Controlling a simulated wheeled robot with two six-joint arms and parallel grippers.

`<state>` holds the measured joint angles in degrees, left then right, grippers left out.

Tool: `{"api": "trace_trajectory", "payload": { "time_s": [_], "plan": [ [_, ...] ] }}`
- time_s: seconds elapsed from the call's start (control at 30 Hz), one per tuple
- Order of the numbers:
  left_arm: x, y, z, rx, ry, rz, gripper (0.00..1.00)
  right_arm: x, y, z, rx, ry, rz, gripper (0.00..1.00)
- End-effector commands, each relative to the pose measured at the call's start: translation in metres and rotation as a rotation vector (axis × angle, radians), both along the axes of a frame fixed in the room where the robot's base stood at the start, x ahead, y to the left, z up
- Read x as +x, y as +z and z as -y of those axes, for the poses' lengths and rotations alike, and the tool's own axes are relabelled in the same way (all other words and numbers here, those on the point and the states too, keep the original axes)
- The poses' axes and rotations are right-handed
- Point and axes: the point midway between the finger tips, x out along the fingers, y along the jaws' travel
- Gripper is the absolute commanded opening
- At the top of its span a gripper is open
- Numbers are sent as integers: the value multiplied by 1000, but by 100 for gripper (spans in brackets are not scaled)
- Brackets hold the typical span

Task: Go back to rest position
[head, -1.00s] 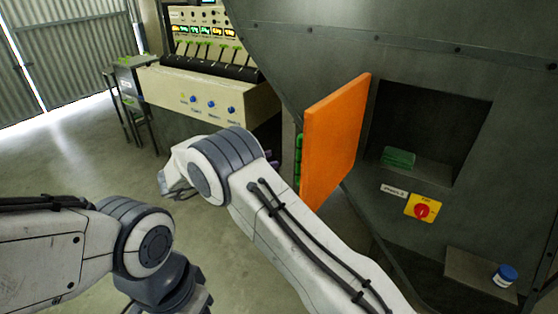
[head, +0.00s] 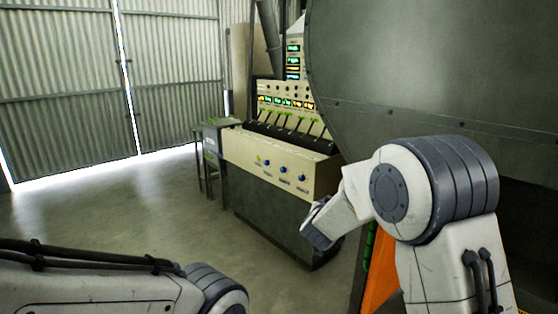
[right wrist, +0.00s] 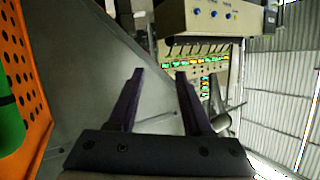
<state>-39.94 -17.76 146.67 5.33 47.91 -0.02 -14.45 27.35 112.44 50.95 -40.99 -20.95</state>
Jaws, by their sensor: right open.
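My right arm comes in from the right in the head view, bent at a large grey-banded joint. Its far end points down and left, in front of the control console (head: 280,175). In the right wrist view my right gripper (right wrist: 159,73) has its two dark fingers apart, with nothing between them. My left arm shows only as white and grey links at the lower left of the head view. Its gripper is out of the picture.
An orange panel (head: 381,270) stands partly hidden behind my right arm; its perforated side (right wrist: 30,75) is at the left in the wrist view. A large dark machine (head: 420,70) fills the right. Open floor (head: 130,220) lies left of the console.

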Motion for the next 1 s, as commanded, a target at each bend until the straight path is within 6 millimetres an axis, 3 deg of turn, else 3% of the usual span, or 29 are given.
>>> {"api": "trace_trajectory", "payload": {
  "time_s": [0.13, 0.2, 0.3, 0.5, 0.8, 1.0],
  "plan": [
    [0, 0, 0, 0, 0, 0, 50, -73, -40, -6, 50, 249, -295, 50],
    [0, 0, 0, 0, 0, 0, 50, -115, -61, -5, 59, 323, -441, 50],
    [0, 0, 0, 0, 0, 0, 50, -163, -81, 0, 62, 377, -596, 50],
    [0, 0, 0, 0, 0, 0, 50, -235, -104, 13, 53, 421, -811, 50],
    [0, 0, 0, 0, 0, 0, 50, -318, -121, 34, 24, 432, -1052, 50],
    [0, 2, 0, 0, 0, 0, 50, -333, -104, -11, -34, 572, -1081, 50]
  ]
}}
